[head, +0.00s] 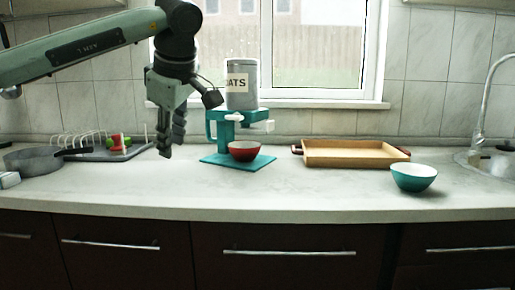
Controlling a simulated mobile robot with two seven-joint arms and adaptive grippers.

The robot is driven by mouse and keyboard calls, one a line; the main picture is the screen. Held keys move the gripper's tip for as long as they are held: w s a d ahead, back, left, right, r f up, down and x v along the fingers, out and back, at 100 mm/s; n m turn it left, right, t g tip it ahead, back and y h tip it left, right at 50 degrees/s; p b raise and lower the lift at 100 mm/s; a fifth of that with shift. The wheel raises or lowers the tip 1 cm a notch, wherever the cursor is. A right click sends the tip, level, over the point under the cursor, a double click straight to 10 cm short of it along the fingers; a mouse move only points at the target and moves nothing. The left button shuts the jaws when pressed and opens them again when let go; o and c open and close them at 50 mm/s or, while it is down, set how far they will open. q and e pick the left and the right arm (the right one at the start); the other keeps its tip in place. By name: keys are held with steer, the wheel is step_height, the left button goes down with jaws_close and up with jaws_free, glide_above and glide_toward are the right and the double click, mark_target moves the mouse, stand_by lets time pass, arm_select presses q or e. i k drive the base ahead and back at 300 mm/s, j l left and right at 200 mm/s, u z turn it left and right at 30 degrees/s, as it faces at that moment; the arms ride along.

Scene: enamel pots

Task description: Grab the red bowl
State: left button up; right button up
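The red bowl (245,151) stands upright on the teal base of a stand, in the middle of the counter. Its inside looks pale. My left gripper (166,152) hangs down to the left of the bowl, over the counter, clear of it. Its fingers point downward and nothing shows between them. They appear edge-on and close together, so I cannot tell whether they are open. My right gripper is not in view.
The teal stand (213,160) rises behind the bowl, with a canister (242,97) marked "OATS" on top. A wooden tray (352,160) and a teal bowl (413,190) are to the right. A dish rack (135,151) and grey pan (32,162) are left. The front counter is clear.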

mark_target(242, 150)
steer(key=i+l, duration=0.35)
steer(key=i, duration=0.15)
steer(key=i+l, duration=0.3)
steer(key=i, duration=0.15)
